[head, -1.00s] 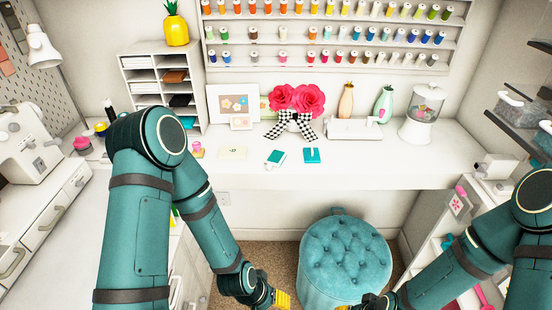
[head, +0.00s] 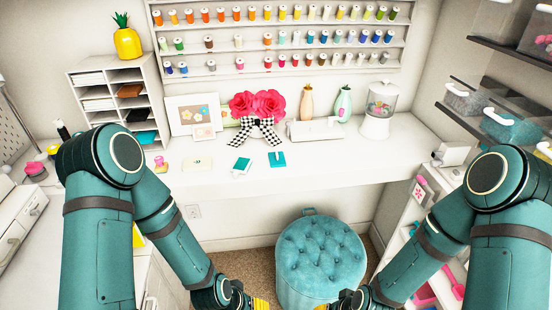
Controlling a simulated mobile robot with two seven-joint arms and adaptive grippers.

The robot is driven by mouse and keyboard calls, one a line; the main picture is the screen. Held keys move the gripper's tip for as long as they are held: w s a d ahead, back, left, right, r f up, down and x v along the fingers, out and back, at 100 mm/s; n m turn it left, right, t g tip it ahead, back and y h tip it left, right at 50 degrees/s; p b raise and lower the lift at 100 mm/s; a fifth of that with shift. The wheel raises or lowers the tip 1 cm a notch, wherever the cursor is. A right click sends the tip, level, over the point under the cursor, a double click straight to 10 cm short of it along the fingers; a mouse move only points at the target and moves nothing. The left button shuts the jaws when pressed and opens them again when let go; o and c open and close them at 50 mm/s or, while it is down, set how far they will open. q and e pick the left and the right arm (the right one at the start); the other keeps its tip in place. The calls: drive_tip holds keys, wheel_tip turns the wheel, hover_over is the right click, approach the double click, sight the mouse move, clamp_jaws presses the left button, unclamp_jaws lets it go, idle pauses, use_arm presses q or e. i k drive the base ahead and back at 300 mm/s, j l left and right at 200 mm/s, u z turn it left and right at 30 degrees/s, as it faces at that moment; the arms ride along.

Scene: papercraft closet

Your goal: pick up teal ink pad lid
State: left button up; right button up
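Two small teal items lie side by side on the white desk in the head view. The right one, a flat teal square with a small notch of white at its top edge, looks like the teal ink pad lid (head: 277,160). The left one, a teal pad with a white border, looks like the ink pad (head: 240,166). My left gripper (head: 260,304) is low at the bottom edge, below and in front of the desk, with only its yellow part showing. My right gripper (head: 324,307) is also at the bottom edge, mostly cut off. Neither touches the teal items.
A teal tufted stool (head: 320,256) stands in front of the white desk (head: 340,165). Behind the teal items are pink flowers (head: 258,104) with a checked bow, a white machine (head: 314,130) and vases. A cream pad (head: 197,164) lies to the left. The desk's front right is clear.

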sight(277, 160)
drive_tip(key=i+z, duration=0.25)
drive_tip(key=z, duration=0.2)
drive_tip(key=i+j+z, duration=0.1)
drive_tip(key=z, duration=0.4)
drive_tip(key=i, duration=0.1)
